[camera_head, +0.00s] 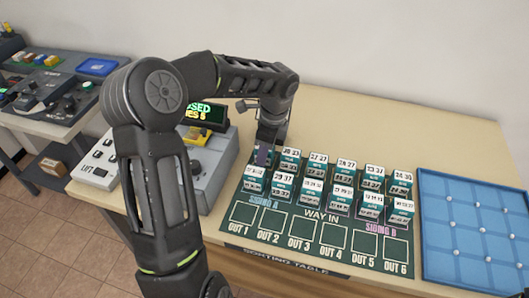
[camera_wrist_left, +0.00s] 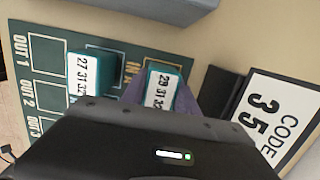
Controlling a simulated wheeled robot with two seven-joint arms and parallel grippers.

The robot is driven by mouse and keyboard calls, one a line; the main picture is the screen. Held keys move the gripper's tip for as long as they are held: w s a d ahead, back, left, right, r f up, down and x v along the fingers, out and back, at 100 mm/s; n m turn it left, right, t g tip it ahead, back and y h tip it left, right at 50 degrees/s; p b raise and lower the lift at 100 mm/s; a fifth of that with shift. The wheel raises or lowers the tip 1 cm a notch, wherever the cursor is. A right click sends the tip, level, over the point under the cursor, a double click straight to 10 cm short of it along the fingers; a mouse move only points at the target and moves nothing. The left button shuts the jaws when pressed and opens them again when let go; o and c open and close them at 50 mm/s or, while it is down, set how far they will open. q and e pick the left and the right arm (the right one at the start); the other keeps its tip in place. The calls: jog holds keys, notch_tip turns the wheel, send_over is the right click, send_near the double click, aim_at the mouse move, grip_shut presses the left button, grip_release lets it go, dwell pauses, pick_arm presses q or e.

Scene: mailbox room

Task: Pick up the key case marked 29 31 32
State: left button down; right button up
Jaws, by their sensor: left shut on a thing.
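The key case marked 29 31 32 (camera_wrist_left: 160,88) is teal with a white label. In the left wrist view it sits between the fingers of my left gripper, which is shut on it. In the head view my left gripper (camera_head: 266,150) reaches down at the back left corner of the block of key cases and hides most of what it holds. I cannot tell whether the case is clear of the board. Another teal case marked 27 31 32 (camera_wrist_left: 83,75) stands beside it, apart from the fingers. My right gripper is not in view.
The green sorting board (camera_head: 300,222) holds close rows of similar cases (camera_head: 343,183); its OUT squares in front are empty. A blue tray (camera_head: 478,228) lies right. A grey control box (camera_head: 212,175) stands left of the board. A CODE card (camera_wrist_left: 277,118) shows in the wrist view.

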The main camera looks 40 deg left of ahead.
pick_arm(q)
notch_tip(320, 180, up, 10)
jog(key=shift+f+b, duration=0.1)
jog(key=shift+b, duration=0.2)
dwell(0.6)
